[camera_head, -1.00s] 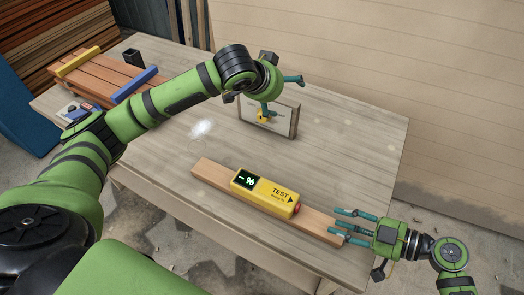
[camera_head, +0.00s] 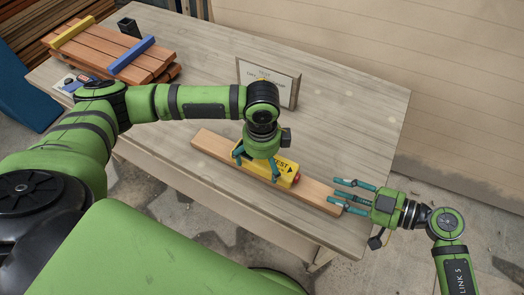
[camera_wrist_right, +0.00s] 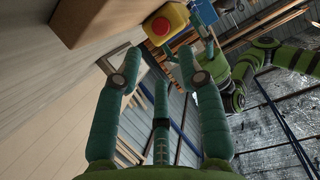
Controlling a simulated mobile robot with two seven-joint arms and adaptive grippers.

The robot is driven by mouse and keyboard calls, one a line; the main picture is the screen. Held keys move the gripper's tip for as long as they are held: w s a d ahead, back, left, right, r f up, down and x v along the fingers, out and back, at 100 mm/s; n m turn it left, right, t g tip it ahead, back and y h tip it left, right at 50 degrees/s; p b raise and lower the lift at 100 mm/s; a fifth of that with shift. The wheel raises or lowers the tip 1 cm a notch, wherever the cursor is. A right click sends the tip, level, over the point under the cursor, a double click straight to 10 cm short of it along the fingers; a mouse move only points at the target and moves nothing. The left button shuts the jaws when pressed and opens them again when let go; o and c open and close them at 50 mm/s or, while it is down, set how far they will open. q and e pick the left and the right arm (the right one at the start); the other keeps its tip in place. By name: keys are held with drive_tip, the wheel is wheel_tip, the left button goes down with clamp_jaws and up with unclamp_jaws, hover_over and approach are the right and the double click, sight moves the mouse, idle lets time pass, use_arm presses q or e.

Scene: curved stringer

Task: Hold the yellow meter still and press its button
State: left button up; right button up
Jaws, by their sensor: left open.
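The yellow meter (camera_head: 284,168) lies on a wooden plank (camera_head: 213,146) on the table. Its red button (camera_head: 297,177) is on its right end and also shows in the right wrist view (camera_wrist_right: 160,26). My left gripper (camera_head: 256,168) is open over the meter's left part, fingers to either side; whether they touch it is unclear. The gripper and wrist hide the meter's display. My right gripper (camera_head: 341,192) is open and empty by the plank's right end, pointing toward the button, with a gap between. Its spread fingers show in the right wrist view (camera_wrist_right: 160,72).
A framed card (camera_head: 282,87) stands behind the left wrist. At the table's far left are stacked reddish boards (camera_head: 97,55) with a yellow bar and a blue bar (camera_head: 133,56), and a small black cup (camera_head: 128,27). The table's right side (camera_head: 360,120) is clear.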

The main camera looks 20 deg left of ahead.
use_arm(q)
drive_tip(key=shift+f, duration=0.85)
drive_tip(key=c, duration=1.3)
use_arm(e)
clamp_jaws()
drive_tip(key=shift+s+a, duration=0.15)
drive_tip(key=shift+s, duration=0.15)
drive_tip(key=s+m+t, duration=0.1)
drive_tip(key=m+t, duration=0.2)
drive_tip(key=m, duration=0.2)
drive_tip(key=s+m+t+y, duration=0.1)
drive_tip(key=s+m+t, duration=0.1)
drive_tip(key=m, duration=0.4)
drive_tip(key=s+m+t+y, duration=0.1)
drive_tip(key=s+m+t, duration=0.1)
drive_tip(key=m+t, duration=0.2)
drive_tip(key=shift+s+d+r+m, duration=0.1)
drive_tip(key=shift+d+r+m, duration=0.15)
drive_tip(key=shift+m, duration=0.65)
drive_tip(key=f+m+t+h, duration=0.1)
drive_tip(key=m, duration=0.1)
drive_tip(key=s+d+f+m+t+h, duration=0.1)
drive_tip(key=m, duration=0.1)
drive_tip(key=s+d+f+m+t+h, duration=0.1)
drive_tip(key=m, duration=0.2)
drive_tip(key=shift+d+f, duration=0.1)
drive_tip(key=shift+f, duration=0.05)
drive_tip(key=shift+s+d+f+m+h, duration=0.15)
drive_tip(key=shift+d+f+m+h, duration=0.2)
drive_tip(key=shift+m+h, duration=0.3)
